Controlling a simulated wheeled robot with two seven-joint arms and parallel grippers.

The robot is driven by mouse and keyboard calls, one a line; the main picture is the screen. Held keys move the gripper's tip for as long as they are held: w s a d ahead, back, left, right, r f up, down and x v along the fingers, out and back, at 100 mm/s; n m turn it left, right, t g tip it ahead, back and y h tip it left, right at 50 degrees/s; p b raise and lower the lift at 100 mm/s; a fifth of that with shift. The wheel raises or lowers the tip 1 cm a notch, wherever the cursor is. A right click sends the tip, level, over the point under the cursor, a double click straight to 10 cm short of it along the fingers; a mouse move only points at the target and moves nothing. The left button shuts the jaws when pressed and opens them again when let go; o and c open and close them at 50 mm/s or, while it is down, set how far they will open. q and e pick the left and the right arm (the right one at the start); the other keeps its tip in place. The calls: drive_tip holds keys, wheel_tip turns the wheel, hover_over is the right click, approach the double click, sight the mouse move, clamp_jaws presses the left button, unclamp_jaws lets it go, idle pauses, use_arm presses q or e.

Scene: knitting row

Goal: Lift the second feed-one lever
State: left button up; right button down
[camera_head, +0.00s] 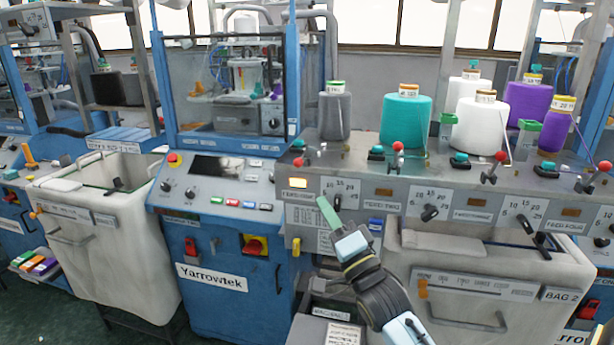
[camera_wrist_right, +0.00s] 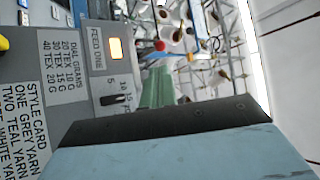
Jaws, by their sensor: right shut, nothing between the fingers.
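My right gripper (camera_head: 322,203) is shut and empty, its green fingers pointing up and left before the grey panel, just right of the lit feed-one lamp (camera_head: 298,183). In the right wrist view its fingers (camera_wrist_right: 158,88) stand beside the feed-one label (camera_wrist_right: 97,50) and the lit lamp (camera_wrist_right: 115,49). A red-knobbed lever (camera_head: 298,162) is above that lamp at the panel's top edge, apart from the fingers. Further right are red-knobbed levers at the teal cone (camera_head: 397,147), the white cone (camera_head: 500,157) and the right edge (camera_head: 605,166). My left gripper is out of view.
A grey cone (camera_head: 335,113), a teal cone (camera_head: 405,120), white cones (camera_head: 478,125) and purple cones (camera_head: 527,103) stand on the shelf behind the levers. Dials (camera_head: 430,213) line the panel. A blue Yarrowtek machine (camera_head: 225,290) is left; a pale bin (camera_head: 500,290) is below right.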

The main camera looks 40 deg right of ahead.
sight(302, 162)
drive_tip(key=x, duration=0.8)
drive_tip(key=shift+w+p, duration=0.2)
drive_tip(key=shift+p, duration=0.25)
